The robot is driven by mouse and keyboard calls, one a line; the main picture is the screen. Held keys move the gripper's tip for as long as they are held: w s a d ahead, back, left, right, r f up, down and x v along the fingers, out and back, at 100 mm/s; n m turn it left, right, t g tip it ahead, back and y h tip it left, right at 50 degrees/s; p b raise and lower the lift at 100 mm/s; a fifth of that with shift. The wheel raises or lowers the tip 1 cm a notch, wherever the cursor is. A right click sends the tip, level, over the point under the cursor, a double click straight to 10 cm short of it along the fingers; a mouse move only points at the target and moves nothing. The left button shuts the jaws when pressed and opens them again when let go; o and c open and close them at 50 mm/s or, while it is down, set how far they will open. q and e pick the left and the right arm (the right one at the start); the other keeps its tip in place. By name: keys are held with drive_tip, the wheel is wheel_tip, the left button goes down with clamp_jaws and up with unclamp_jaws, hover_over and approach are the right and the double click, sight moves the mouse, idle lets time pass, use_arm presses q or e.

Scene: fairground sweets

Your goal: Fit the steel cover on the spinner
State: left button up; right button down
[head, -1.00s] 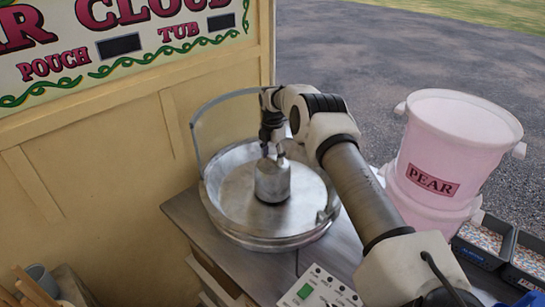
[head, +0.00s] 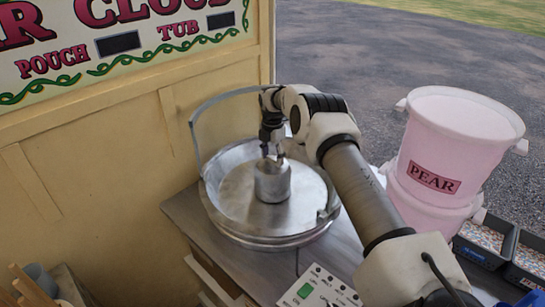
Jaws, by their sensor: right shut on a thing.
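The steel cover (head: 273,184) is a small metal cylinder standing upright at the middle of the round metal spinner pan (head: 233,200). My right gripper (head: 271,153) is above the cover, pointing down, and is shut on its top. Whether the cover's lower edge rests on the pan floor or hangs just over it is hard to tell. The spinner head under the cover is hidden. My left gripper is not in the head view.
A raised hoop (head: 205,118) rises over the pan's back left rim. A control box with a green button (head: 305,291) sits in front. Pink tubs marked PEAR (head: 433,180) stand at right, with dark trays of sweets (head: 485,238) beside them. A yellow panelled wall (head: 100,165) closes the left side.

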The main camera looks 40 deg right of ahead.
drive_tip(key=shift+c, duration=1.2)
unclamp_jaws()
drive_tip(key=shift+o, duration=1.2)
drive_tip(key=shift+r+p, duration=1.85)
drive_tip(key=shift+r, duration=1.2)
drive_tip(key=shift+f, duration=0.1)
